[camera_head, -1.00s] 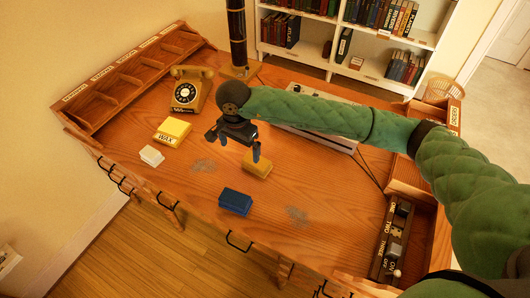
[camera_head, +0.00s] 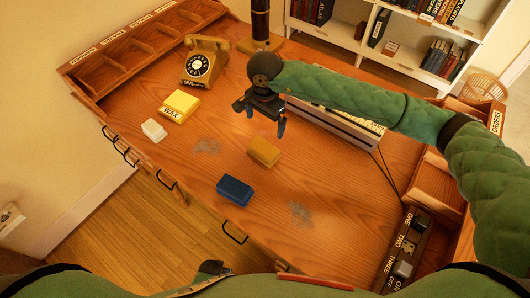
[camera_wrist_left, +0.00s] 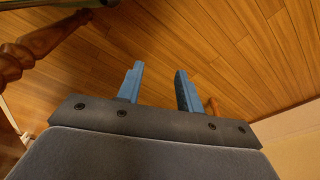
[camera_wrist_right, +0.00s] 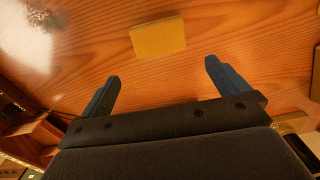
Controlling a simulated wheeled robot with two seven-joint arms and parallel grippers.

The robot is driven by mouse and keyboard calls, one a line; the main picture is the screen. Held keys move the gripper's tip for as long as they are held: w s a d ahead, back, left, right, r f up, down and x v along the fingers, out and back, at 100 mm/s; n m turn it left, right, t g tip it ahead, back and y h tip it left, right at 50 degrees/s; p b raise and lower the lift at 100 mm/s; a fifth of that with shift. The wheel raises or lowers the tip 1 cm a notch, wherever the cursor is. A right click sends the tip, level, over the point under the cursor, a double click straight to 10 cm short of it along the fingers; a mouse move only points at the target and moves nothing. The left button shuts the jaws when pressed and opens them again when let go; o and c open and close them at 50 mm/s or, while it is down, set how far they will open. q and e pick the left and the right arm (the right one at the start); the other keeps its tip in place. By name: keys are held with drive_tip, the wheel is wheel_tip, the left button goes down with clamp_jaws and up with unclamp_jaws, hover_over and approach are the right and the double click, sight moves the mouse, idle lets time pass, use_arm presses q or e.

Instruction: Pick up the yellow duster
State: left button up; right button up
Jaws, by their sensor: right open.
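The yellow duster (camera_head: 263,152) is a small block lying flat on the wooden desk (camera_head: 330,185), near its middle. My right gripper (camera_head: 262,118) is open and empty, above the desk and just behind the duster in the head view. In the right wrist view the duster (camera_wrist_right: 158,38) lies beyond the gap between the open fingers (camera_wrist_right: 161,70), apart from both. My left gripper (camera_wrist_left: 159,72) is open and empty in the left wrist view, over the floorboards beside a turned wooden leg.
A blue block (camera_head: 234,190) lies in front of the duster, between two grey smudges. A yellow wax box (camera_head: 180,105), a white block (camera_head: 153,130) and a telephone (camera_head: 203,62) stand to the left. A switch box (camera_head: 405,250) sits at right.

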drive_tip(key=b, duration=0.4)
hover_over(264, 147)
drive_tip(key=f, duration=0.5)
drive_tip(key=shift+w+d, duration=0.15)
drive_tip(key=shift+w, duration=0.15)
use_arm(q)
wheel_tip(264, 147, up, 12)
drive_tip(key=w+d, duration=0.2)
use_arm(e)
drive_tip(key=shift+f, duration=0.35)
drive_tip(key=shift+f+p, duration=0.45)
drive_tip(key=shift+f, duration=0.35)
drive_tip(key=f+p, duration=0.2)
drive_tip(key=f, duration=0.1)
drive_tip(key=f+p, duration=0.1)
drive_tip(key=shift+s+a+f, duration=0.15)
drive_tip(key=shift+s+a, duration=0.05)
drive_tip(key=shift+s, duration=0.15)
use_arm(q)
wheel_tip(264, 147, down, 12)
drive_tip(key=s+a, duration=0.2)
drive_tip(key=shift+s+a, duration=0.2)
drive_tip(key=shift+s, duration=0.05)
use_arm(e)
drive_tip(key=shift+f, duration=0.5)
use_arm(q)
drive_tip(key=shift+f, duration=0.1)
use_arm(e)
drive_tip(key=shift+c, duration=0.2)
drive_tip(key=c, duration=0.6)
